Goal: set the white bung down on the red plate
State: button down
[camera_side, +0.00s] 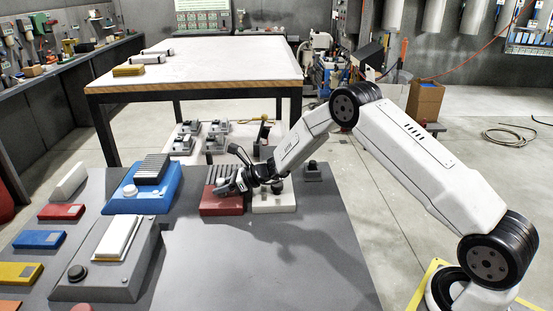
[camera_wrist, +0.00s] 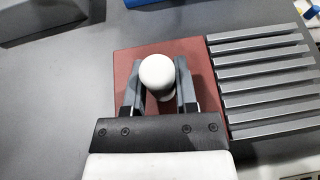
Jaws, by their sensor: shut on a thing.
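The white bung (camera_wrist: 157,76) is held between the two fingers of my gripper (camera_wrist: 159,66) in the wrist view. My gripper is shut on it. Behind the bung lies the red plate (camera_wrist: 127,66), with bare red surface around it. In the side view the red plate (camera_side: 221,208) is a red block with a grey ribbed part at its back. My gripper (camera_side: 225,187) is low over its front half there. The bung is mostly hidden by the fingers in the side view. I cannot tell whether it touches the plate.
Grey ribs (camera_wrist: 260,85) stand on the right of the plate in the wrist view. A blue unit (camera_side: 122,203) with a white round part is left of the plate, a white block (camera_side: 276,204) right of it. The grey table front (camera_side: 270,265) is clear.

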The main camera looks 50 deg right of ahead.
jog(key=shift+f, duration=0.2)
jog(key=shift+c, duration=1.6)
grip_release()
jog(key=shift+d, duration=0.1)
jog(key=shift+v, duration=3.85)
